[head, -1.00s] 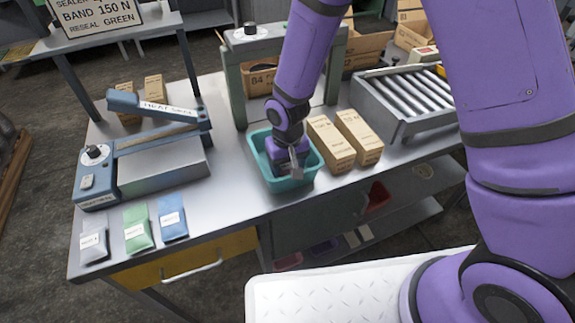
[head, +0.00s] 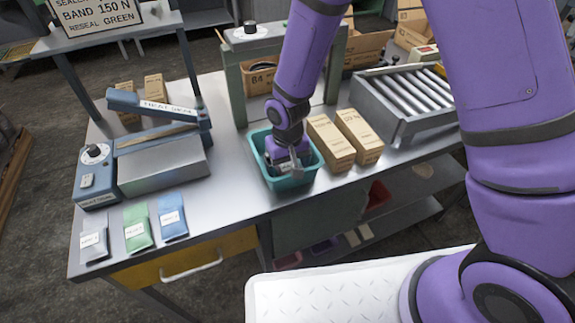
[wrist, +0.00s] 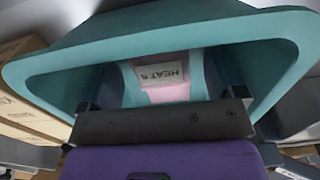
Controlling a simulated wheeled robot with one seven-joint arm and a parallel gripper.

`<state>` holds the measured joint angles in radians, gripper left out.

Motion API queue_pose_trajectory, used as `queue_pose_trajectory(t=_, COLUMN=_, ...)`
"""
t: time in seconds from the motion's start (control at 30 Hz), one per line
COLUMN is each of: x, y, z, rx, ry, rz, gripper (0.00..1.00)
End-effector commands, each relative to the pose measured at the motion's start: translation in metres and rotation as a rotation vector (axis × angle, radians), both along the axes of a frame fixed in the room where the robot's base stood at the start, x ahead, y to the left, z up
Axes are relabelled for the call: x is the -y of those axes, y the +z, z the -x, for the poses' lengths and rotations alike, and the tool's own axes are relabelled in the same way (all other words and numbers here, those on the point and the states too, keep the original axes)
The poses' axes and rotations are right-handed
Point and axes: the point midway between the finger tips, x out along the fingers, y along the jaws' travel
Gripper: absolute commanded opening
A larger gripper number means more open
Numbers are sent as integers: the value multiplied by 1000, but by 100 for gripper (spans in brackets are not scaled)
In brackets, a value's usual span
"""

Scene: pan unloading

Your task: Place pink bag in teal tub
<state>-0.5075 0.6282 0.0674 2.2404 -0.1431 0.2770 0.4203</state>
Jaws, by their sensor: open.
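The teal tub (head: 310,171) stands on the grey bench, right of its middle in the head view. My gripper (head: 286,165) reaches down inside the tub. In the wrist view the tub's rim (wrist: 200,27) arches across the picture. The pink bag (wrist: 168,93), with a white label, is inside the tub, in front of my gripper's dark palm and between its spread fingers. My gripper is open. The lower part of the bag is hidden by the palm, and I cannot tell whether the fingers touch it. The bag cannot be made out clearly in the head view.
Two tan cartons (head: 331,144) stand just right of the tub, before a roller conveyor (head: 405,98). A heat sealer (head: 160,160) is to the left. Grey, green (head: 137,229) and blue bags lie at the front left. A green frame (head: 237,90) stands behind the tub.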

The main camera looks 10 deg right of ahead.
Motion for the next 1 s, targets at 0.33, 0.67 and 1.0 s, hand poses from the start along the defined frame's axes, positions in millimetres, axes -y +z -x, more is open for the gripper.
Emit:
queue_pose_trajectory(t=0.33, x=0, y=59, z=0, rx=4, ry=1, rz=-2, gripper=89)
queue_pose_trajectory(t=0.67, x=0, y=106, z=0, rx=2, ry=1, rz=-1, gripper=89)
queue_pose_trajectory(t=1.0, x=0, y=115, z=0, rx=0, ry=1, rz=0, gripper=89)
